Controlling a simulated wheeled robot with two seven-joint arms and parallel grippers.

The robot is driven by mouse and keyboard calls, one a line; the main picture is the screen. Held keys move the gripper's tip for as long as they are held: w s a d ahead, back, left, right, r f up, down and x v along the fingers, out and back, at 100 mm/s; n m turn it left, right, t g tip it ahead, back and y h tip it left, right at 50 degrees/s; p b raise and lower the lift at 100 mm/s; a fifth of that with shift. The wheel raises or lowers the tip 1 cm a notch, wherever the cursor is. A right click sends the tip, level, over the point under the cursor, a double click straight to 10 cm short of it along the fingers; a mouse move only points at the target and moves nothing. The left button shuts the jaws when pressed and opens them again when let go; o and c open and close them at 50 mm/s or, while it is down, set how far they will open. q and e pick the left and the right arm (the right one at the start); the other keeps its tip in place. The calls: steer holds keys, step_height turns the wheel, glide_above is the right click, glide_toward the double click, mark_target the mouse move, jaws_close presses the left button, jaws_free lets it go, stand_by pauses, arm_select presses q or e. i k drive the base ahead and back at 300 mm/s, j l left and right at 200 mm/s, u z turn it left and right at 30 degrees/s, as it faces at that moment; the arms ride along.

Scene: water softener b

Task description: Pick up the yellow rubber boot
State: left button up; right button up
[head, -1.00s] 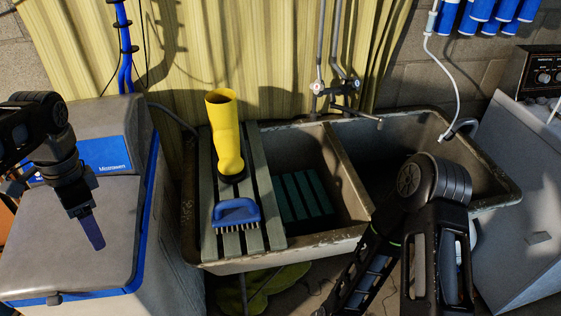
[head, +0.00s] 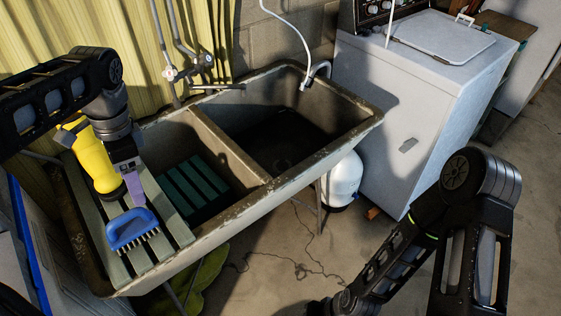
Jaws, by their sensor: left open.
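My left gripper (head: 133,186) points down just right of the boot's lower part, between the boot and a blue brush. It is open, with nothing seen between its fingers. I cannot tell whether it touches the boot. My right arm is at the lower right, and its gripper is not visible.
A blue scrub brush (head: 132,230) lies on the board close below my left gripper. The stone sink (head: 290,172) has an open basin right of a divider, with a tap (head: 172,74) behind. A white washing machine (head: 400,105) stands right. The floor in front is mostly clear.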

mark_target(90, 152)
steer(key=u, duration=1.35)
